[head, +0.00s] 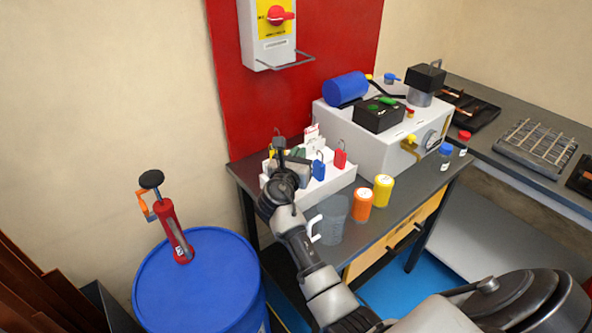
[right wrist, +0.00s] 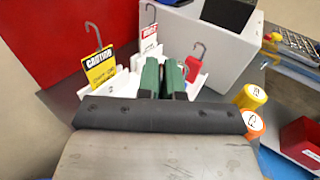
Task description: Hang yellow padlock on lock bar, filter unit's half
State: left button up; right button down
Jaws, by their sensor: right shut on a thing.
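The lock bar (head: 287,62) is a grey wire loop under the switch box (head: 268,35), with nothing hanging on it. My right gripper (head: 290,166) is down at the white rack (head: 330,184), left of the blue padlock (head: 318,169) and the red padlock (head: 340,157). I cannot pick out the yellow padlock. A yellow caution tag (right wrist: 99,70) with a hook stands in the rack. My left gripper is not in view.
A grey jug (head: 333,218), an orange jar (head: 361,204) and a yellow jar (head: 383,190) stand in front of the rack. A large white box (head: 375,140) stands behind to the right. A blue drum (head: 200,280) with a red pump is at left.

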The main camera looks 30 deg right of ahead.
jog(key=shift+w+a+f, duration=0.1)
jog(key=shift+w+f, duration=0.1)
jog(key=shift+w, duration=0.15)
jog(key=shift+f, duration=1.85)
jog(key=shift+f, duration=0.1)
jog(key=c, duration=1.7)
grip_release()
jog(key=o, duration=0.4)
